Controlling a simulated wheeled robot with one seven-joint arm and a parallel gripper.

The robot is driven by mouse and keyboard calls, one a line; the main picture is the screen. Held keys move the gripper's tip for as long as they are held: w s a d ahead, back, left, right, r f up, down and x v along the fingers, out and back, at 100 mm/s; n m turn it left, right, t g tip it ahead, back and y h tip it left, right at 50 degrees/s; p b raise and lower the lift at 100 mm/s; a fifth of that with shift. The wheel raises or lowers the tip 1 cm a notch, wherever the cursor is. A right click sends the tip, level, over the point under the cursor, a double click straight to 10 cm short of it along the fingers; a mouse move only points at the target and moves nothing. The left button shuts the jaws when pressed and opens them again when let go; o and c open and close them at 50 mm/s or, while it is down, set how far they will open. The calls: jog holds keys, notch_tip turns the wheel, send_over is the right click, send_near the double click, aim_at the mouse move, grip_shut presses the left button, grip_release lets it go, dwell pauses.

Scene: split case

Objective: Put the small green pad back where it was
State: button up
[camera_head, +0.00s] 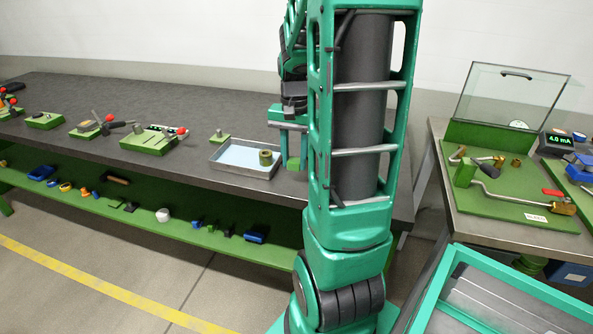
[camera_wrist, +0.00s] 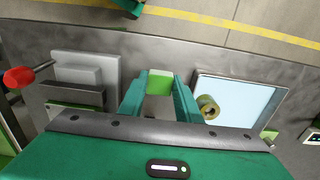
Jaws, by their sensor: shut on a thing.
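The small green pad (camera_wrist: 160,82) is between the two teal fingers of my gripper (camera_wrist: 160,98) in the wrist view. The fingers are shut on it. In the head view my gripper (camera_head: 293,147) hangs over the bench just right of the shallow tray (camera_head: 229,166), with a green piece low between its fingers. The tray has a pale blue inside and holds an olive ring-shaped roll (camera_head: 266,158); it also shows in the wrist view (camera_wrist: 238,76). I cannot tell whether the pad touches the bench.
A grey stepped block (camera_wrist: 85,72) with a red-knobbed lever (camera_wrist: 18,77) stands left of my gripper in the wrist view. Green fixtures (camera_head: 153,140) line the bench to the left. My arm column hides the bench's right part. A second table (camera_head: 505,215) is at the right.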

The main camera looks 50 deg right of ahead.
aim_at(299, 180)
jog(key=shift+d+f, duration=0.75)
jog(key=shift+d, duration=0.25)
jog(key=shift+f, duration=1.85)
jog(key=o, duration=1)
jog(key=shift+f, duration=0.1)
